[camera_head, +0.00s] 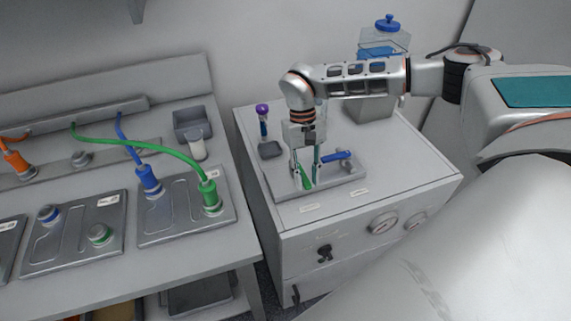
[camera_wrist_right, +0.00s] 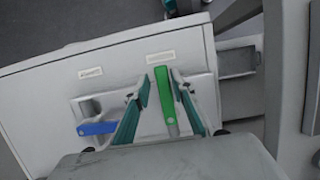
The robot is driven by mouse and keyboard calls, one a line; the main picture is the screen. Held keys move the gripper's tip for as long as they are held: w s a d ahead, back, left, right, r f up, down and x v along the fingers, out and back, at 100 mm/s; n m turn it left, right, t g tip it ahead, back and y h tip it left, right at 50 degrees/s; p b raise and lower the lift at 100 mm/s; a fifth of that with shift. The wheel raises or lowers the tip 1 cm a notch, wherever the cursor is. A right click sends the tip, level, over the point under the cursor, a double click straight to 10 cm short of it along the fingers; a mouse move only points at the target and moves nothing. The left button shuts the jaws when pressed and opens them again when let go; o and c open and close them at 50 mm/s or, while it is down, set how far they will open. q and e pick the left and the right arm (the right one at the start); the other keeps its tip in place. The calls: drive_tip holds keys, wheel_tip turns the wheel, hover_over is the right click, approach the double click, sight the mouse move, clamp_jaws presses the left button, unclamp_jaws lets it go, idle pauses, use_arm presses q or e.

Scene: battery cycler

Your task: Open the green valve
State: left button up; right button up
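The green valve handle (camera_head: 307,183) is on a grey valve plate (camera_head: 346,181) on top of the white cabinet. In the right wrist view the green handle (camera_wrist_right: 166,98) points lengthwise away from the gripper. My right gripper (camera_head: 306,168) is down over the green handle. In the wrist view its two teal-padded fingers (camera_wrist_right: 160,86) stand apart on either side of the handle, which lies closer to the right-hand finger. I cannot tell whether they touch it. The handle's near end is partly hidden by the gripper. My left gripper is not in view.
A blue valve handle (camera_head: 337,156) sits beside the green one on the same plate. A purple-capped tube (camera_head: 263,121) stands left of the gripper. A blue-capped container (camera_head: 385,42) is behind my right arm. Cabinet top is clear at the right.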

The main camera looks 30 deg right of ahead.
sight(305, 174)
drive_tip(key=shift+p+v, duration=0.45)
drive_tip(key=shift+v, duration=0.3)
drive_tip(key=shift+w+r, duration=0.1)
drive_tip(key=shift+r, duration=0.3)
drive_tip(key=v, duration=0.3)
drive_tip(key=shift+w+d+r, duration=0.1)
drive_tip(key=shift+d+r, duration=0.05)
drive_tip(key=shift+w+r, duration=0.1)
drive_tip(key=shift+r, duration=0.35)
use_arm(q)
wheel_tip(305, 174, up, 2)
